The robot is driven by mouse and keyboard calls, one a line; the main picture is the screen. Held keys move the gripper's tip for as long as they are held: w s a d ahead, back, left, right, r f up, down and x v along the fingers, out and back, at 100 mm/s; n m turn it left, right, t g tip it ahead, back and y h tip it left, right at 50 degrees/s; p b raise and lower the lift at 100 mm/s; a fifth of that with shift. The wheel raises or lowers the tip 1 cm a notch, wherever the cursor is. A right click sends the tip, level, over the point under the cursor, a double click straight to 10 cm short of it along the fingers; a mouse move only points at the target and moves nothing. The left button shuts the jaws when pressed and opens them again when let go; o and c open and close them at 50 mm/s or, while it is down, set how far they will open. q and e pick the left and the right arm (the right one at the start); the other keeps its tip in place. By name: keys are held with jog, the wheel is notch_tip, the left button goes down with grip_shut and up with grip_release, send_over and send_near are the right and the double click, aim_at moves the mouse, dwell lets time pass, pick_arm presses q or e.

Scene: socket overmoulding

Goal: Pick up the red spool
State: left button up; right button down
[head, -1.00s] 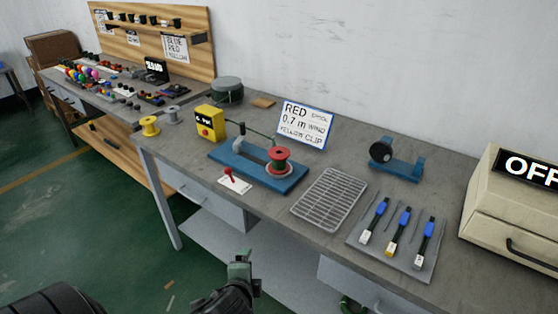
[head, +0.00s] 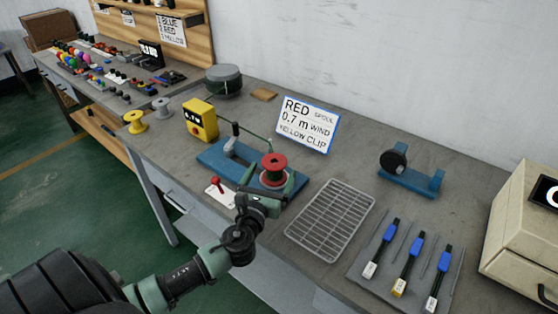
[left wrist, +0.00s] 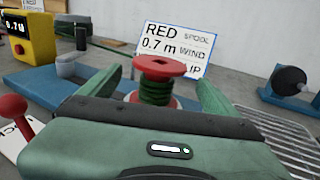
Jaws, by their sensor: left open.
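The red spool (head: 274,163) stands upright on the blue winder base (head: 218,160), with dark green winding around its middle. It also shows in the left wrist view (left wrist: 160,68), centred ahead between my fingers. My left gripper (head: 284,184) is at the near side of the spool, with its two green fingers apart on either side of it. In the left wrist view the left gripper (left wrist: 155,92) is open and the spool's lower part is hidden behind the gripper body. I cannot tell whether the fingers touch the spool. My right gripper is not in view.
A sign (head: 308,124) reading RED, 0.7 m stands behind the winder. A yellow box (head: 200,119) is at its left, and a red lever (head: 215,182) in front. A wire rack (head: 330,220) lies to the right. Yellow (head: 135,121) and grey (head: 162,107) spools stand further left.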

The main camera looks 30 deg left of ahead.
aim_at(275, 162)
pick_arm(q)
jog(key=shift+w+a+r, duration=0.1)
jog(key=shift+w+r, duration=0.1)
jog(key=shift+w, duration=0.2)
jog(key=shift+w+a+r, duration=0.15)
jog(key=shift+w+a, duration=0.1)
jog(key=shift+w, duration=0.4)
jog(key=x, duration=0.3)
jog(key=shift+w+a, duration=0.2)
jog(key=shift+w, duration=0.4)
jog(key=c, duration=1.4)
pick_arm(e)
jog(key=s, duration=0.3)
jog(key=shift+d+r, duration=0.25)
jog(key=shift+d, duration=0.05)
pick_arm(q)
jog(key=shift+a+p, duration=0.1)
jog(key=shift+p, duration=0.25)
